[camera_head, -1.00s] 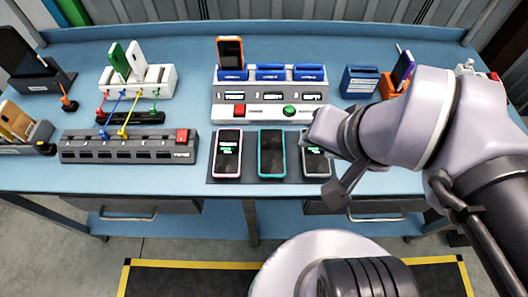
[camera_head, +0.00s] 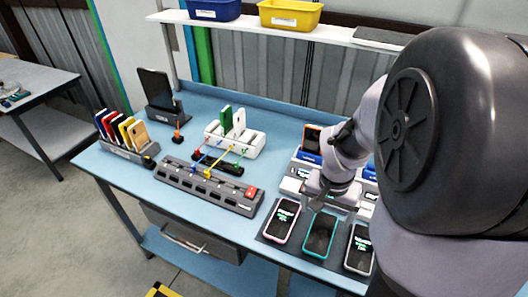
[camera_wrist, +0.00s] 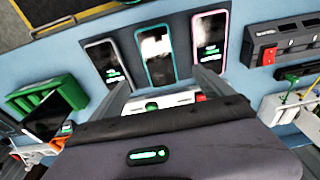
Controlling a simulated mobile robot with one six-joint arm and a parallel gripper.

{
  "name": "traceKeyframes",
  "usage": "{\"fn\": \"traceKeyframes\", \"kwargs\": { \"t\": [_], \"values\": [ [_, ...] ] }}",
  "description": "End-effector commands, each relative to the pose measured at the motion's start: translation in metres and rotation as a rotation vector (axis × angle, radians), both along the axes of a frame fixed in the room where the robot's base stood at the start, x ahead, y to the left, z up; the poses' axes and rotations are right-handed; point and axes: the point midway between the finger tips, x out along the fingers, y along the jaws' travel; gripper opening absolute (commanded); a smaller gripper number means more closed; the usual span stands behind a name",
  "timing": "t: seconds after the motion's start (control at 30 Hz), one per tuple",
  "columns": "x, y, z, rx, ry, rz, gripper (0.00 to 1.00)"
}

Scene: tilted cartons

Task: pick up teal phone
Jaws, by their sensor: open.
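The teal phone (camera_head: 320,235) lies flat on a dark mat at the front of the blue bench, between a pink-edged phone (camera_head: 281,220) and a white-edged phone (camera_head: 359,248). In the wrist view the teal phone (camera_wrist: 156,56) lies in the middle of the row, past the fingertips. My gripper (camera_head: 318,205) is just behind the phones in the head view, above the bench. In the wrist view its two fingers (camera_wrist: 162,88) stand wide apart with nothing between them. The gripper is apart from the teal phone as far as I can tell.
A grey power strip (camera_head: 208,186) lies left of the phones. A white holder (camera_head: 235,143) with cards and a charging station (camera_head: 296,172) with an orange phone (camera_head: 311,139) stand behind. A file rack (camera_head: 128,147) stands far left. The bench's front left strip is clear.

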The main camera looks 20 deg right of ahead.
Motion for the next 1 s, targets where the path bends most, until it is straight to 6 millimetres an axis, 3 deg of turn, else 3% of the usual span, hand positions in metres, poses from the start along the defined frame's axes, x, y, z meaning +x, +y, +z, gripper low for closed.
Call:
{"fn": "traceKeyframes", "kwargs": {
  "t": [0.03,0.1,0.37,0.57,0.8,1.0],
  "values": [
    [0.0,-0.001,-0.021,0.002,0.003,0.0,0.91],
    [0.002,-0.003,-0.038,0.001,0.002,0.002,0.91],
    [0.005,-0.007,-0.065,0.001,-0.001,0.001,0.91],
    [0.006,-0.012,-0.105,0.001,0.001,0.001,0.91],
    [0.008,-0.014,-0.108,-0.001,-0.002,0.001,0.91],
    [0.008,-0.013,-0.107,-0.001,-0.002,0.001,0.52]
  ]
}}
